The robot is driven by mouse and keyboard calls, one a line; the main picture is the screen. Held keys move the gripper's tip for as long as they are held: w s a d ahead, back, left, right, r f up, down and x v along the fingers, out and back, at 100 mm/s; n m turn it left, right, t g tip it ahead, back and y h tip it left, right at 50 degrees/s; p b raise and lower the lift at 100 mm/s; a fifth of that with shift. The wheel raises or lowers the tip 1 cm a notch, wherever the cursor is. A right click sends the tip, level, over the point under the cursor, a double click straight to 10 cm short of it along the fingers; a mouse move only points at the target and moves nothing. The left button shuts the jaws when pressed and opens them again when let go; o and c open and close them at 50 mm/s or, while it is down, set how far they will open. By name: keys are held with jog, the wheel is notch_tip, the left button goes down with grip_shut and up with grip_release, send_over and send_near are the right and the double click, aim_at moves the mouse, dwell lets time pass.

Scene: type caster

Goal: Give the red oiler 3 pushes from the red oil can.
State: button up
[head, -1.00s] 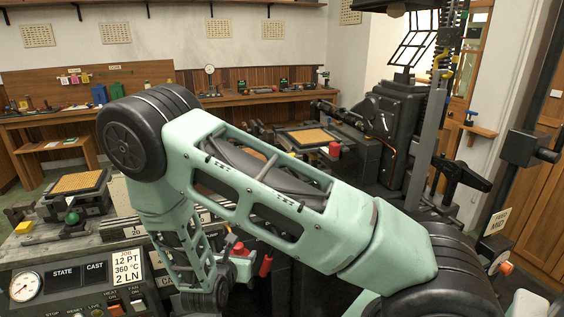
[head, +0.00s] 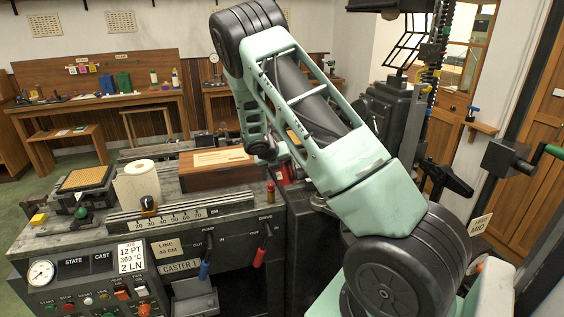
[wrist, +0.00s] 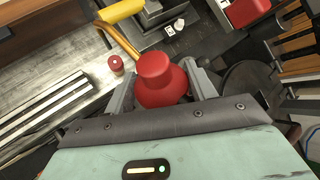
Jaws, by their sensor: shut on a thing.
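The red oil can (wrist: 158,88) sits between the two grey fingers of my gripper (wrist: 160,70) in the wrist view, and the gripper is shut on it. A thin brass-coloured spout (wrist: 122,42) runs from the can toward the upper left. The red oiler (wrist: 116,64), a small round red cap, is just left of the can in the wrist view, apart from its body. In the head view the oiler (head: 271,190) stands upright at the right end of the caster's top. My arm largely hides the gripper and can there.
A wooden box (head: 216,176), a white paper roll (head: 137,187) and a numbered scale (head: 180,215) are on the caster's top. Blue and red levers (head: 204,268) hang at its front. A yellow part (wrist: 122,9) and red block (wrist: 245,10) lie beyond the can.

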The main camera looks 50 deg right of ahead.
aim_at(282, 181)
dwell(0.4)
jog(key=shift+f+b, duration=2.25)
jog(key=shift+f, duration=0.75)
jog(key=shift+f+b, duration=0.6)
jog(key=shift+f, duration=0.25)
jog(key=shift+r, duration=0.15)
jog(key=shift+r+p, duration=1)
jog(key=shift+p, duration=0.15)
jog(key=shift+f+b, duration=0.7)
jog(key=shift+f, duration=0.3)
jog(key=shift+r+p, duration=1)
